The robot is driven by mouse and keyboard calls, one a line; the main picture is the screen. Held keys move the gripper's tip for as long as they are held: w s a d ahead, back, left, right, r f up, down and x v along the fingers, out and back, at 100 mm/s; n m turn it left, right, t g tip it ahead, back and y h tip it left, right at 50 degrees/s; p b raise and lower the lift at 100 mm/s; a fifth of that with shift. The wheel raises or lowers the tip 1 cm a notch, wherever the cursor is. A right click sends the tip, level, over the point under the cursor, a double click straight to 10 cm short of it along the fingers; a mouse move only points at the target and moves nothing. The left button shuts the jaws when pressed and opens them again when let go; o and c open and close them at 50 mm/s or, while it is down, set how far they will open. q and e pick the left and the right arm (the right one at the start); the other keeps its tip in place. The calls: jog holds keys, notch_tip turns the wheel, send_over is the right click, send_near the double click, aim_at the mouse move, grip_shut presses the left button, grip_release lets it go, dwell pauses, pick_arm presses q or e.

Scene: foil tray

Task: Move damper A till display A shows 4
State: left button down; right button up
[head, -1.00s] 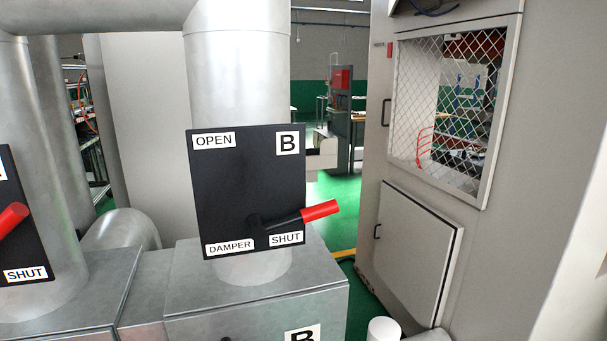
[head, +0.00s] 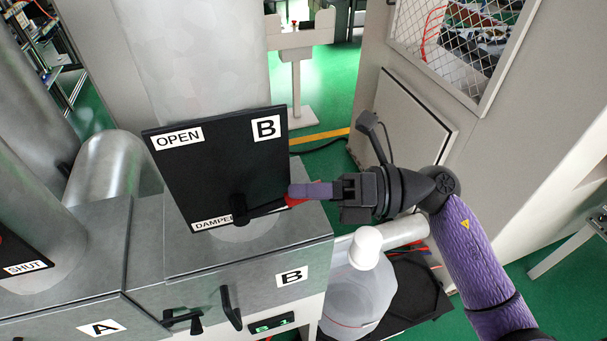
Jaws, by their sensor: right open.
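Damper A's black plate (head: 22,248) is cut off at the left edge, with a SHUT label. Only a sliver of its red handle shows. Damper B's black plate (head: 215,165) is in the middle, with OPEN at its upper left. Its lever (head: 262,210) points right, and its red grip is mostly hidden behind my right gripper (head: 297,193). That gripper is open, its purple fingers at the red grip; I cannot tell if they touch it. Display A is not in view. A display with green digits (head: 270,325), under label B, is too small to read. My left gripper is not in view.
The duct box with label A (head: 102,327) is at the lower left. Black latches (head: 230,308) stick out from the box fronts. A whitish jug (head: 360,290) stands below my right gripper. A grey cabinet (head: 405,115) stands at the right.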

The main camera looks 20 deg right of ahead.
jog(key=shift+a, duration=0.3)
grip_shut()
dwell(1.2)
